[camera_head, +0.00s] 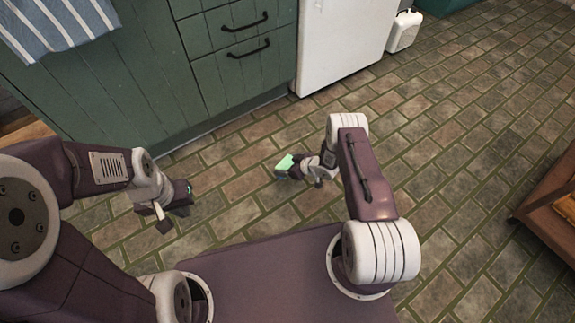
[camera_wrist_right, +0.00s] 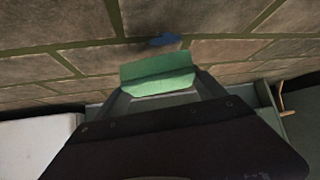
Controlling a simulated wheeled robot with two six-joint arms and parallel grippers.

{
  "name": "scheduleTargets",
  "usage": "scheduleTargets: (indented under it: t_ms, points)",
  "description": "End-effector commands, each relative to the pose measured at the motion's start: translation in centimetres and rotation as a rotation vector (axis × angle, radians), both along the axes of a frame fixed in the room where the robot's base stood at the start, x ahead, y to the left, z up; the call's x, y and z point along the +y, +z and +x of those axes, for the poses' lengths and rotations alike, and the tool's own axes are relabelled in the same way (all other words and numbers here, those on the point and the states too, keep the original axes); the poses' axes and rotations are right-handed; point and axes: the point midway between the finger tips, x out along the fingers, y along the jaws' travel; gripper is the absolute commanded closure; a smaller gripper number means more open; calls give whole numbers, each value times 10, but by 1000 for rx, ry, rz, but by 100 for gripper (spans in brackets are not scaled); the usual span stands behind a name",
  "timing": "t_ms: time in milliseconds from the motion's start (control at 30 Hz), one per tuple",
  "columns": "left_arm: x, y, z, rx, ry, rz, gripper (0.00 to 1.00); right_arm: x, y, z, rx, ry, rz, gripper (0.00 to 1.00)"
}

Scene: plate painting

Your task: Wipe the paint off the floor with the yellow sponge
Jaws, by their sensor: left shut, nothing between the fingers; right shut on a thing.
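My right gripper (camera_head: 287,170) is shut on the sponge (camera_head: 284,162), low over the floor in the middle of the head view. The sponge's visible face looks light green, not yellow. In the right wrist view the sponge (camera_wrist_right: 158,74) lies across between the two fingers. A small blue paint patch (camera_wrist_right: 165,40) is on the floor just beyond the sponge there. I cannot tell whether the sponge touches the floor. My left gripper (camera_head: 178,208) is shut and empty over the floor at the left. In the head view the paint is hard to make out by the right gripper.
The brick-patterned floor (camera_head: 450,150) is open to the right. A green cabinet (camera_head: 150,70) with drawers and a white appliance (camera_head: 345,45) stand at the back. A white canister (camera_head: 404,31) stands beside the appliance. Wooden furniture (camera_head: 545,205) is at the right edge.

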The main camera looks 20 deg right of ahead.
Motion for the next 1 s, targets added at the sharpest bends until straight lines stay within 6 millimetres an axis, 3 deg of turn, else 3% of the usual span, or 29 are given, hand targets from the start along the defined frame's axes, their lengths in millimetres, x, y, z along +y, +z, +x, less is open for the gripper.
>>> scheduleTargets:
  t_ms: [33,100,433,700,1000]
  points:
    - [0,11,0,0,0,0,100,0,12,0,0,0,0,62]
    - [0,14,0,0,0,0,100,0,16,0,0,0,0,62]
    - [0,15,0,0,0,0,100,0,17,0,0,0,0,62]
    - [0,41,0,0,0,0,100,0,46,0,0,0,0,62]
    - [0,41,0,0,0,0,100,0,48,1,-1,-2,0,62]
